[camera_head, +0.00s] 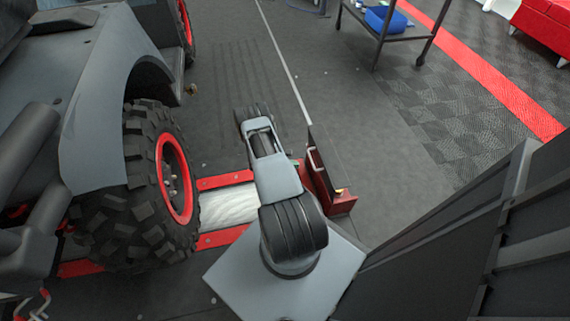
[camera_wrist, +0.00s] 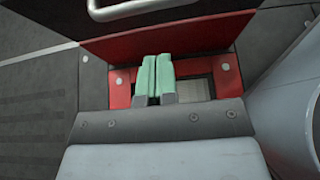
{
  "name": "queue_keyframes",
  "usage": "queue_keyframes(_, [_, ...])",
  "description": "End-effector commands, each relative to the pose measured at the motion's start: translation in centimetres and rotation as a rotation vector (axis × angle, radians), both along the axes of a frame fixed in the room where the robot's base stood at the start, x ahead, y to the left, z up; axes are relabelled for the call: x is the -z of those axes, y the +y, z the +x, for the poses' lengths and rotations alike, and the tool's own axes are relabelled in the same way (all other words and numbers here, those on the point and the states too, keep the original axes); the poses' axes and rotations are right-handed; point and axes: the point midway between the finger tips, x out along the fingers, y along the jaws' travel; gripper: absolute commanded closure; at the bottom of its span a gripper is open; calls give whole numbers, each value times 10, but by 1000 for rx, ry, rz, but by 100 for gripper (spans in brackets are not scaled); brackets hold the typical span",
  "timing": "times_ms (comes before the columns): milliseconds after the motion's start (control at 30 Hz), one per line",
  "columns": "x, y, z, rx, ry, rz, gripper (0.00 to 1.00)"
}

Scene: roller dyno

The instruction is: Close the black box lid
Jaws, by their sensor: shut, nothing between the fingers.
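The box (camera_head: 343,205) is red and stands on the floor right of my arm in the head view. A thin black panel, which looks like its lid (camera_head: 330,158), stands raised and upright. A metal handle shows beside it; the handle (camera_wrist: 135,10) also crosses the top of the wrist view, above a red panel (camera_wrist: 185,32). My gripper (camera_wrist: 155,77) has green fingers, which are shut together and empty. They are just short of that red panel in the wrist view; contact cannot be told. In the head view my arm mostly hides the gripper, left of the box.
A vehicle with a large black-and-red wheel (camera_head: 170,180) stands left of my arm. A red-framed roller bed (camera_head: 230,207) lies between them. A dark cart (camera_head: 385,30) with a blue item stands at the back. The floor (camera_head: 375,150) right of the box is clear.

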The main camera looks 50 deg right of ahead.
Motion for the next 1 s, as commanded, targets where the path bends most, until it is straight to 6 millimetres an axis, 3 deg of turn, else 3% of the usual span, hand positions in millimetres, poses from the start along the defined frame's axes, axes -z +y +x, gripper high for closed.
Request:
queue_keyframes(67, [9, -10, -8, 4, -1, 1, 100])
queue_keyframes(400, [-3, -36, -27, 1, -1, 1, 100])
queue_keyframes(1000, [-7, -39, -26, -8, -7, 6, 100])
